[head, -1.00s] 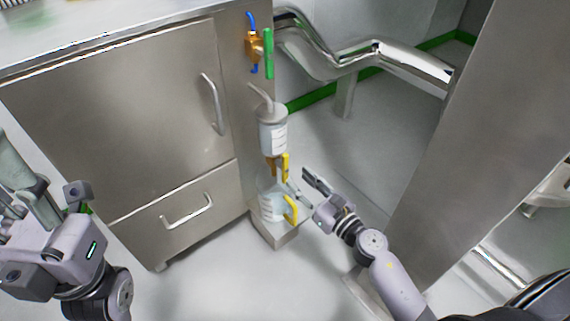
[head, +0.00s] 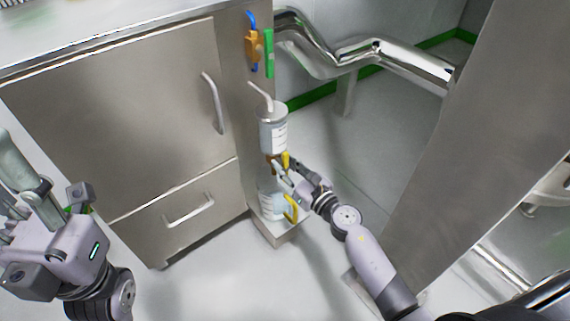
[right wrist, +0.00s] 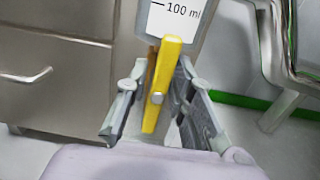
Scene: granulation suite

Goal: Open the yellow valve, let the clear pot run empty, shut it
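The clear pot (head: 272,136), with a white label, hangs on the cabinet's side below a bent grey tube. The yellow valve (head: 286,158) is under it. In the right wrist view its yellow lever (right wrist: 160,84) stands nearly upright below the "100 ml" mark. My right gripper (head: 281,170) is at the valve; in the right wrist view its open fingers (right wrist: 160,112) are on either side of the lever, with gaps visible. The pot's liquid level is unclear.
A clear jug with a yellow handle (head: 291,208) stands below the valve on a small metal step (head: 283,236). A steel pipe (head: 400,62) runs behind. A steel panel (head: 460,150) stands right of my right arm.

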